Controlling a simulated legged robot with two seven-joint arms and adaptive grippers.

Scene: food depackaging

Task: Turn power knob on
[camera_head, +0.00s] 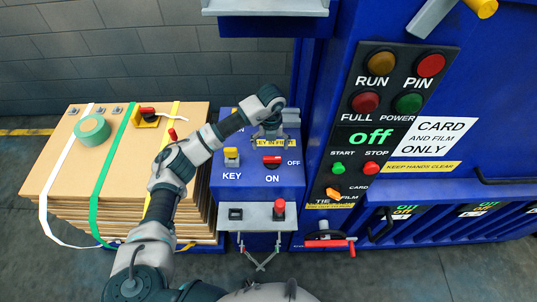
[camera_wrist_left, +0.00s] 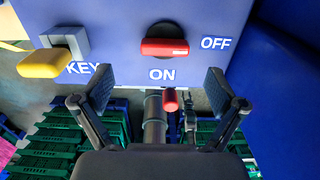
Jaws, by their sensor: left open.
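The red power knob (camera_head: 272,160) is on the blue control box (camera_head: 258,187), with ON printed below it and OFF to its right. In the left wrist view the knob (camera_wrist_left: 165,47) lies horizontally, its bar pointing across toward the OFF label. My left gripper (camera_head: 270,136) is above the box, just beyond the knob. In the left wrist view the gripper (camera_wrist_left: 160,90) has its two fingers spread wide, with nothing between them. The knob shows ahead of the fingers and apart from them. My right gripper is not in view.
A yellow key (camera_head: 231,155) is left of the knob. A red button (camera_head: 279,207) stands on a grey shelf below the box. A black panel (camera_head: 382,110) with several buttons is at right. Stacked cardboard (camera_head: 62,165) with straps and a green tape roll (camera_head: 93,130) is at left.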

